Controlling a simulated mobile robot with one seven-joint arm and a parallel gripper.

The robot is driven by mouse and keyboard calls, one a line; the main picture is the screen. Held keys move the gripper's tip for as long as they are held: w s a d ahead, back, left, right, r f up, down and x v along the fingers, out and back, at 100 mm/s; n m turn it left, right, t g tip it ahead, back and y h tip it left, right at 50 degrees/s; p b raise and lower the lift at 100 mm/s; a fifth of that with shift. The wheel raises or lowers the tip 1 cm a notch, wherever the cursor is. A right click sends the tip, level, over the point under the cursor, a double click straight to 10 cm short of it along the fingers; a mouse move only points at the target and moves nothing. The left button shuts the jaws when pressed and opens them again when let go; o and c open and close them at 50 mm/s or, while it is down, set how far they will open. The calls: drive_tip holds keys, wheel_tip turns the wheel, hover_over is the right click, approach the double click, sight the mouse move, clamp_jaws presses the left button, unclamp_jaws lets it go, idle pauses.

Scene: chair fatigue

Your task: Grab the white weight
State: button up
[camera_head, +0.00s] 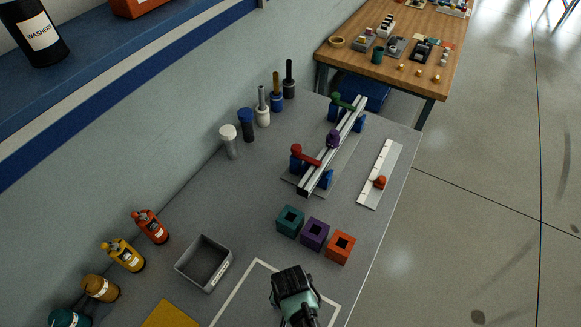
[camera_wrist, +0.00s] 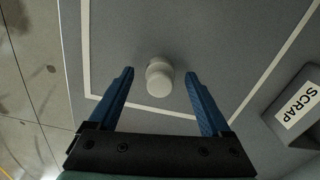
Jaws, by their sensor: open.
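A white weight (camera_wrist: 159,81), a short cylinder with a knob-like part, stands on the grey table inside a white-taped outline (camera_wrist: 88,45) in the wrist view. My gripper (camera_wrist: 160,73) is open, with its two blue fingers on either side of the weight. Gaps show between each finger and the weight, so it is not held. In the head view my gripper (camera_head: 293,281) is over the taped area at the near edge and hides the weight. How high the fingertips are above the table is hard to tell.
A grey bin (camera_head: 203,264), labelled SCRAP in the wrist view (camera_wrist: 297,106), stands left of my gripper. Teal, purple and orange blocks (camera_head: 340,248) with square holes are beyond it. A rail fixture (camera_head: 333,146), several cylinders (camera_head: 246,126) and bottles (camera_head: 150,227) stand farther off.

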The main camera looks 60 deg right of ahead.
drive_tip(key=shift+f, duration=0.2)
clamp_jaws()
idle(0.3)
drive_tip(key=shift+r, duration=0.15)
